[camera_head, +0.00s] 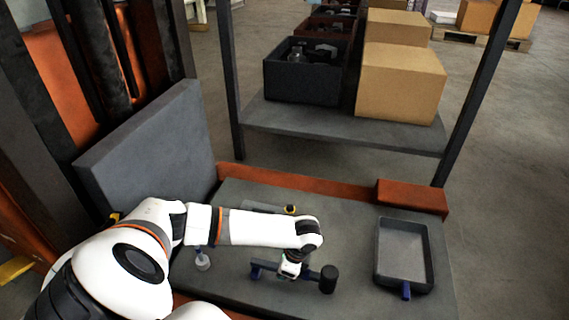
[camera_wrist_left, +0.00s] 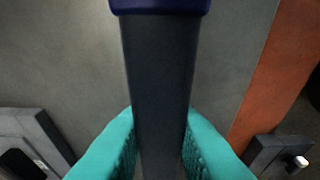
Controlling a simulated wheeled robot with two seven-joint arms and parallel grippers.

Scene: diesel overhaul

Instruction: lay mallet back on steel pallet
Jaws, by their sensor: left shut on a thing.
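My left gripper (camera_head: 290,268) is shut around the handle, between the head and the blue end. In the left wrist view the teal fingers of my left gripper (camera_wrist_left: 158,145) press on both sides of the dark handle (camera_wrist_left: 160,70), with a navy part at the top. The mallet lies roughly level over the grey steel pallet (camera_head: 350,225); I cannot tell whether it touches the surface. My right gripper is not in view.
A grey tray (camera_head: 431,262) with a blue handle stands at the right of the pallet. A shelf (camera_head: 340,128) with a black bin (camera_head: 305,82) and cardboard boxes (camera_head: 400,82) stands behind.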

